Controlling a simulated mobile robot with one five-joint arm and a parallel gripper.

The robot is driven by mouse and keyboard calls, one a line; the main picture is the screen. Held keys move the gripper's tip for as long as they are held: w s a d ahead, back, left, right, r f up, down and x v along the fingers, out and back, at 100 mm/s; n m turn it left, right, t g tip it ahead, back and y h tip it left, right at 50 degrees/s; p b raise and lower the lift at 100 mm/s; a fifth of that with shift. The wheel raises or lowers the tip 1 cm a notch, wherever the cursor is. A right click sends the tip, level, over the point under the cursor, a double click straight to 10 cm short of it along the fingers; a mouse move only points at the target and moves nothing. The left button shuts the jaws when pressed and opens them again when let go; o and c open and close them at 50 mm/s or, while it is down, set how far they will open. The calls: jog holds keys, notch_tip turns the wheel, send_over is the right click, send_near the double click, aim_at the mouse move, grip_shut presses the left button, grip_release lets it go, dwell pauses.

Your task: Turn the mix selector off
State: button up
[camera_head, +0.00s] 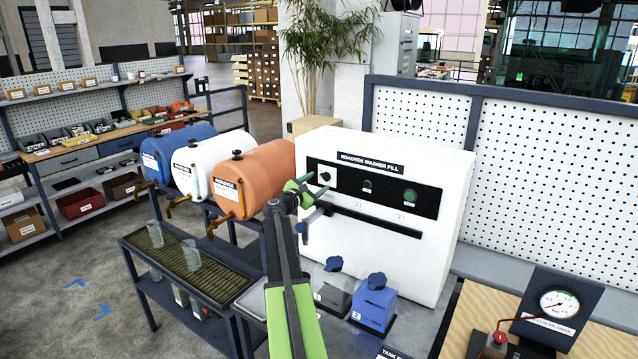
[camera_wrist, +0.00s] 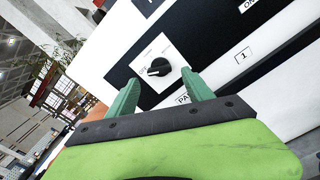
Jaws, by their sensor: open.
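The mix selector is a black rotary knob (camera_wrist: 158,67) on a white square plate in the wrist view. In the head view the selector plate (camera_head: 322,175) is at the left end of the black strip on the white washer fill cabinet (camera_head: 390,262). My gripper (camera_head: 316,184) is just in front of the selector. Its two green fingers are apart and empty in the wrist view (camera_wrist: 161,79), with the knob seen between and beyond their tips.
A dark button (camera_head: 367,186) and a green button (camera_head: 410,196) sit right of the selector. A dark rail (camera_head: 375,223) runs below. Blue, white and orange barrels (camera_head: 268,170) stand close on the left. Two pump-like boxes, one blue (camera_head: 374,305), stand below the panel.

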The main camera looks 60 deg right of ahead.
jog(key=a, duration=1.4)
jog(key=shift+a, duration=0.35)
